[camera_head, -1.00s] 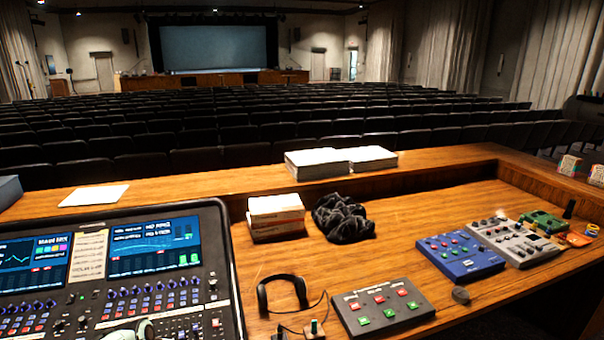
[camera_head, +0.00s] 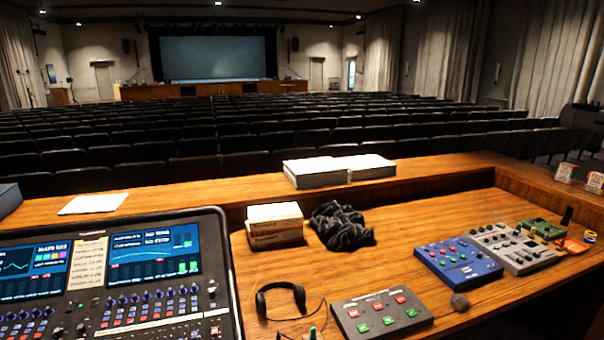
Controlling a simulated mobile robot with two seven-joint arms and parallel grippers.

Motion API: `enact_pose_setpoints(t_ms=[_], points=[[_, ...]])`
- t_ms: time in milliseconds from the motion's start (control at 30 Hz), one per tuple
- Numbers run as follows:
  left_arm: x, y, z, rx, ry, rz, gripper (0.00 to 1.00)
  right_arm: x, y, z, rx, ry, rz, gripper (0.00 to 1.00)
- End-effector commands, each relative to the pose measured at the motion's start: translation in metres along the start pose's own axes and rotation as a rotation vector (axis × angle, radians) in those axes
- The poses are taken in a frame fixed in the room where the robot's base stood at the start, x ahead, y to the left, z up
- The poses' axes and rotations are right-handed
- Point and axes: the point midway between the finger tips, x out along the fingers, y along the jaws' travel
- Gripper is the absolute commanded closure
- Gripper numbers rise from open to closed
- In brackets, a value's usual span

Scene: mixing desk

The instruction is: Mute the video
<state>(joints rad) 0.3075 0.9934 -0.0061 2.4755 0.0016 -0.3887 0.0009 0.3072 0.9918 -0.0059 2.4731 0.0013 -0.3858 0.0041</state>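A large mixing console (camera_head: 100,285) with two lit screens fills the lower left of the head view. A grey button box (camera_head: 381,315) with red buttons in its back row and green ones in front lies at the bottom, right of centre. A blue button box (camera_head: 458,261) and a light grey control box (camera_head: 512,247) stand side by side further right. Their labels are too small to read, so I cannot tell which control is for the video. Neither of my grippers shows in this view.
Black headphones (camera_head: 281,300) lie between console and grey box. Boxes (camera_head: 275,225), a crumpled black cloth (camera_head: 342,226), and a green board (camera_head: 541,229) are on the desk. Paper stacks (camera_head: 339,170) sit on the raised ledge. Bare wood (camera_head: 425,212) shows at right. Seats and a screen (camera_head: 213,58) lie beyond.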

Motion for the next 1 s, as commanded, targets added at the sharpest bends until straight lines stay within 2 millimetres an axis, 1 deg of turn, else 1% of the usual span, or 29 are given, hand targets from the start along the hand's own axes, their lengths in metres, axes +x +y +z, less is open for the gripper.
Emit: enact_pose_setpoints(t_ms=[33,67,100,167,1000], points=[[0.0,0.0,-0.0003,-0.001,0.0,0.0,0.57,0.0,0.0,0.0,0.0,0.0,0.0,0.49],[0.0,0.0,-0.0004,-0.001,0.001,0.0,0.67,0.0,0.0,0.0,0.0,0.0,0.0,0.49],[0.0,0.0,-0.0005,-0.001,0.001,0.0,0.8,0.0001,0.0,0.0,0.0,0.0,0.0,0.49],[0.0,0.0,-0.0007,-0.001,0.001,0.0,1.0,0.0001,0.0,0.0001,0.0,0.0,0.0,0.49],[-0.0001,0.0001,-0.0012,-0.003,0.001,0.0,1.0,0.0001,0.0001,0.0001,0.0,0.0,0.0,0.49]])
